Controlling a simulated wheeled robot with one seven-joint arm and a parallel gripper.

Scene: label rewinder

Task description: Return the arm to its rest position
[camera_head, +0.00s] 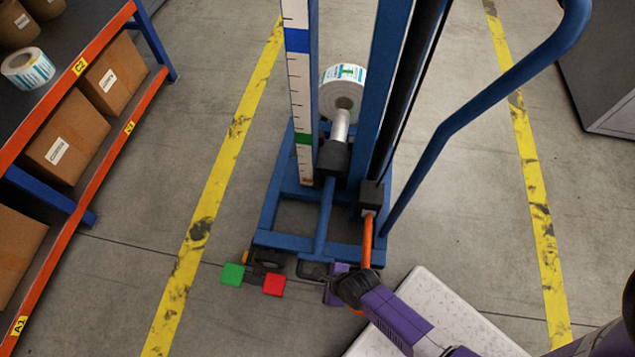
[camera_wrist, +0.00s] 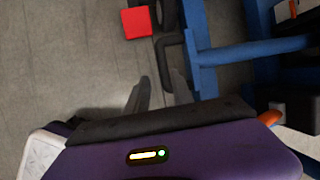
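My gripper (camera_head: 345,286) is at the end of my purple arm, low beside the base of the blue label rewinder frame (camera_head: 322,232). The orange lever (camera_head: 367,242) of the frame passes close to my gripper, and an orange end shows beside the gripper body in the wrist view (camera_wrist: 270,117). The red pedal (camera_head: 274,284) lies to the left of my gripper, apart from it. It also shows beyond the fingertips (camera_wrist: 136,22).
A green pedal (camera_head: 232,274) is left of the red one. A label roll (camera_head: 343,92) sits on the metal spindle (camera_head: 340,126). A blue curved handle (camera_head: 470,108) rises at the right. A shelf with boxes (camera_head: 65,145) stands left. Floor between the yellow lines is partly clear.

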